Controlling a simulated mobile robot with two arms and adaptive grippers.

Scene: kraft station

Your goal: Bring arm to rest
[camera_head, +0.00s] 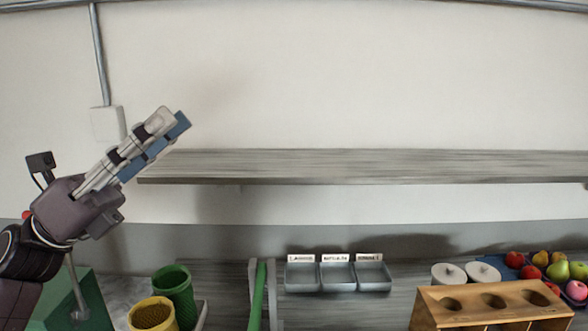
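My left gripper (170,122) is raised at the left of the head view, its arm coming in from the lower left edge. Its fingers point up and to the right, in front of the pale wall and just left of the shelf end. One finger largely overlaps the other, so the gap between them cannot be judged. No object shows at the fingertips. My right arm and gripper are not in view.
A long grey shelf (360,166) spans the wall and looks empty.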

